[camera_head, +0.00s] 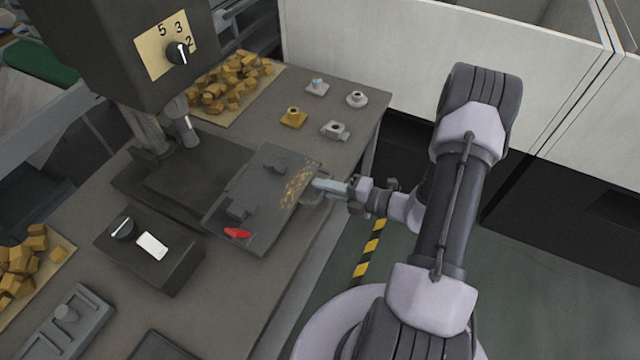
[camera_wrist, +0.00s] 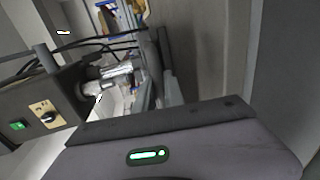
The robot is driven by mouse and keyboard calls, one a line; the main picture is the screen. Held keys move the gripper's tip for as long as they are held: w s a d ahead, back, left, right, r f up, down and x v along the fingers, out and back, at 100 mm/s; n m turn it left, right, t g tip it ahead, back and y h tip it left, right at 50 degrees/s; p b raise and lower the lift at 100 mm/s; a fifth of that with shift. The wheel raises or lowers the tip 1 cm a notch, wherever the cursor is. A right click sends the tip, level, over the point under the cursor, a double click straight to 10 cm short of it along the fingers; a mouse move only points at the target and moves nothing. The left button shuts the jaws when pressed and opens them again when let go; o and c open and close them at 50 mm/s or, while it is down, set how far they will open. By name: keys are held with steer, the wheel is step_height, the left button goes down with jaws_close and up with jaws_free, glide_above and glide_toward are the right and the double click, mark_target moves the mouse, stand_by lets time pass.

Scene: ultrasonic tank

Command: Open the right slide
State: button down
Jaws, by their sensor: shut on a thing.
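The right slide (camera_head: 262,212) is a flat dark grey plate at the right edge of the workbench, with a patch of yellow-brown specks near its right side and a small red piece (camera_head: 237,233) at its front corner. A grey handle (camera_head: 312,198) sticks out from its right edge. My gripper (camera_head: 325,187) comes from the right and is shut on the handle; its fingers cover part of it.
A dark machine head with a numbered dial (camera_head: 178,52) overhangs the bench. A control box (camera_head: 150,250) stands left of the slide. Several small fittings, including a brass one (camera_head: 293,117), sit behind it. Floor with a yellow-black stripe (camera_head: 368,250) lies right of the bench.

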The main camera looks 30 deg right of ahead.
steer(key=c, duration=1.5)
jaws_free()
steer(key=shift+w, duration=0.1)
steer(key=shift+o, duration=0.2)
steer(key=p+v, duration=0.3)
steer(key=v, duration=1.4)
steer(key=shift+s+p, duration=0.25)
steer(key=shift+p, duration=0.05)
